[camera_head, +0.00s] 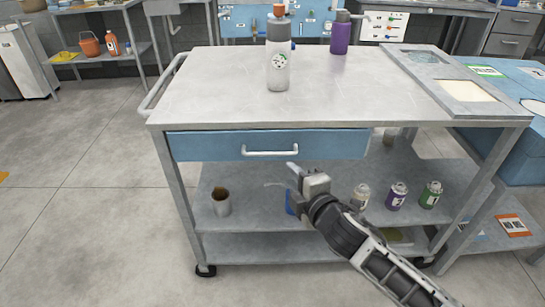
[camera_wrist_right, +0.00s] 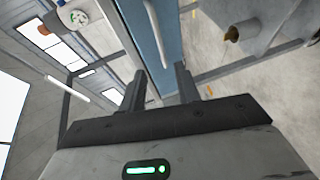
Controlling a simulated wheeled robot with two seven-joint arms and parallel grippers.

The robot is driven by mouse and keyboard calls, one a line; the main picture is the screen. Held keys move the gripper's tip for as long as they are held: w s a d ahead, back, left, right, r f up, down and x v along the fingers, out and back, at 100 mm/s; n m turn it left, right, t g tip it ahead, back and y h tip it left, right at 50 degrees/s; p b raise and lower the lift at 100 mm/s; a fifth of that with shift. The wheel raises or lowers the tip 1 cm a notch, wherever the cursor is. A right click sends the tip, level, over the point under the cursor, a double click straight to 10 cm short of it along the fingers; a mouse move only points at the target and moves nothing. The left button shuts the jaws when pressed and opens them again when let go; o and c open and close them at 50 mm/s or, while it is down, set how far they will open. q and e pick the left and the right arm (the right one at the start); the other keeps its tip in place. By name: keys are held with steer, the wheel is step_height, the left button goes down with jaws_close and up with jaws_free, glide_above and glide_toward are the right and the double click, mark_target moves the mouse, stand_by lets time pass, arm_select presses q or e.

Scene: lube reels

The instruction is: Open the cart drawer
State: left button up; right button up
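The grey cart (camera_head: 215,85) stands in front of me. Its wide blue drawer (camera_head: 205,146) is under the top, with no clear gap showing around its front. A silver bar handle (camera_head: 270,152) is at the middle of the drawer front. My right gripper (camera_head: 279,175) is open and empty, just below and in front of the handle in the head view. In the right wrist view the fingers (camera_wrist_right: 162,86) are apart, with the blue drawer front (camera_wrist_right: 138,25) and the handle (camera_wrist_right: 155,32) beyond their tips. The handle is not between the fingers. My left gripper is not in view.
A white-and-grey bottle (camera_head: 278,65) and a purple bottle (camera_head: 340,35) stand on the cart top. The lower shelf (camera_head: 255,215) holds a cup (camera_head: 221,202) and several small cans. A blue-topped table (camera_head: 515,100) adjoins at right. The floor at left is clear.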

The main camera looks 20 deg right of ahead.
steer(key=b+x, duration=0.1)
steer(key=x, duration=1.1)
steer(key=shift+c, duration=0.2)
steer(key=shift+s, duration=0.1)
jaws_close()
